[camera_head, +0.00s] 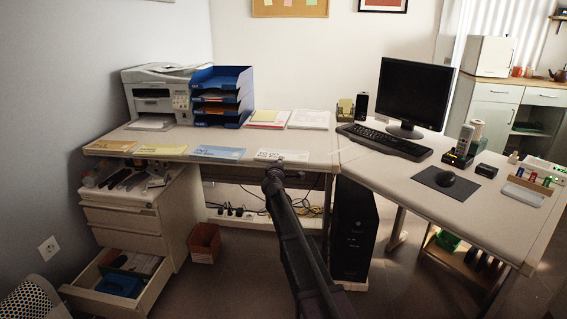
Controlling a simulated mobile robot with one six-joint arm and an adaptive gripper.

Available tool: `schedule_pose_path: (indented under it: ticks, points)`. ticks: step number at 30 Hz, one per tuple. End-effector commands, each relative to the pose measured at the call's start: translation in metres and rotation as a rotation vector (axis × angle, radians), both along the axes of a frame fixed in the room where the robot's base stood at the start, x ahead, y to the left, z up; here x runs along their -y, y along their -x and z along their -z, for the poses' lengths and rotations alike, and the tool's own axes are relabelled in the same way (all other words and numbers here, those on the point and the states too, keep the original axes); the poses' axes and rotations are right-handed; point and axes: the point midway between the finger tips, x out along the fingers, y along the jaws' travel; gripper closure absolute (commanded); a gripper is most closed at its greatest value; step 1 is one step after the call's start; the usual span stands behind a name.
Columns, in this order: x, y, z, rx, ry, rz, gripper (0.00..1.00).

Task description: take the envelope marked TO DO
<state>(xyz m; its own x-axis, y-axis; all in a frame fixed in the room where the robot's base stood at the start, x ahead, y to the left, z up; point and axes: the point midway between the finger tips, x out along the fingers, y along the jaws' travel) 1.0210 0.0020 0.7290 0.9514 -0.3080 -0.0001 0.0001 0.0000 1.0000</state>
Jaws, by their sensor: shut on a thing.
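Several envelopes lie in a row along the front edge of the left desk: a tan one (110,146), a yellow one (160,149), a blue one (218,153) and a white one (284,155). Each carries dark lettering too small to read surely, so I cannot tell which is marked TO DO. My gripper (274,168) is at the desk's front edge, at the near side of the white envelope, and is shut on it. The white envelope still appears flat at desk level. My gripper hides the exact contact.
A printer (155,95) and blue letter trays (222,97) stand behind the envelopes. The left desk (225,137) has free room in its middle. An open drawer (150,292), an orange bin (205,243) and a black computer tower (355,230) are below. A monitor (411,92) stands right.

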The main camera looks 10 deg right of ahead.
Motion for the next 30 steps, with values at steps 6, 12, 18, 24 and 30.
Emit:
schedule_pose_path:
  ticks: [6, 12, 18, 24, 30]
  points:
    - [0.000, 0.000, -0.009, 0.000, 0.000, 0.000, 1.00]
    - [0.000, 0.000, -0.024, 0.000, 0.000, 0.000, 1.00]
    - [0.000, 0.000, -0.025, 0.000, 0.000, 0.000, 1.00]
    - [0.001, 0.000, -0.025, 0.000, 0.000, 0.001, 1.00]
    - [-0.002, 0.009, -0.029, 0.000, 0.000, 0.000, 1.00]
